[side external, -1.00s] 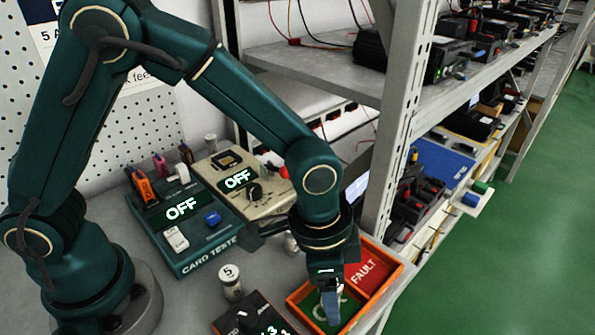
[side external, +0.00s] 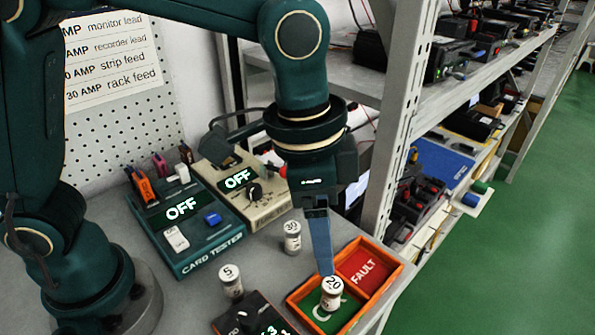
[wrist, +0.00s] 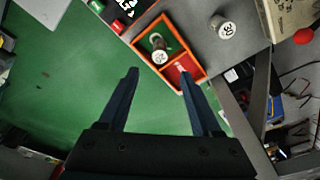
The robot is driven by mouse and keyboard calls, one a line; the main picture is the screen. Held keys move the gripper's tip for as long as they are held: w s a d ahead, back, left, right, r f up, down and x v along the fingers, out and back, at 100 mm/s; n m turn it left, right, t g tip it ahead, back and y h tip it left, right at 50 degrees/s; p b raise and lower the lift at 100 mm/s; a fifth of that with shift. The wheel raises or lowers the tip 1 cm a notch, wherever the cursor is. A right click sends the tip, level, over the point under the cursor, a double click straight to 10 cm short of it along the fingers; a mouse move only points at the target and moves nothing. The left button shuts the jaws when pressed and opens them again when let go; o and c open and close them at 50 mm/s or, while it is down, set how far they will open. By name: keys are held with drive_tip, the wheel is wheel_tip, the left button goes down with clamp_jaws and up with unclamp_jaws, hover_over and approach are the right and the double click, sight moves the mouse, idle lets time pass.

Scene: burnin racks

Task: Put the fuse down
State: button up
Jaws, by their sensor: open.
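A white cylindrical fuse marked 20 (side external: 331,294) stands upright in the green compartment of an orange-rimmed tray (side external: 389,283). It also shows in the wrist view (wrist: 160,57), inside the tray's green half. My gripper (side external: 325,271) is above the fuse with its fingers pointing down. In the wrist view my gripper (wrist: 159,72) has its two fingers wide apart with nothing held between them. The tray's other compartment is red and marked FAULT (side external: 362,269); no fuse shows in it.
A fuse marked 30 (side external: 292,238) and a fuse marked 5 (side external: 230,281) stand on the grey bench. A green card tester (side external: 190,232) and a beige unit (side external: 238,182) read OFF. A dark device (side external: 250,318) is left of the tray; a shelf post (side external: 398,130) rises behind it.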

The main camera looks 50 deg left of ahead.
drive_tip(key=s+a+r+n+t, duration=0.1)
drive_tip(key=s+a+n+t, duration=0.1)
drive_tip(key=a, duration=0.6)
drive_tip(key=s+a+r+n+t+y, duration=0.1)
drive_tip(key=s+a+n+t, duration=0.1)
drive_tip(key=s+a+n, duration=0.3)
drive_tip(key=shift+s+a+n, duration=0.3)
drive_tip(key=shift+a+n, duration=0.7)
drive_tip(key=shift+a, duration=0.35)
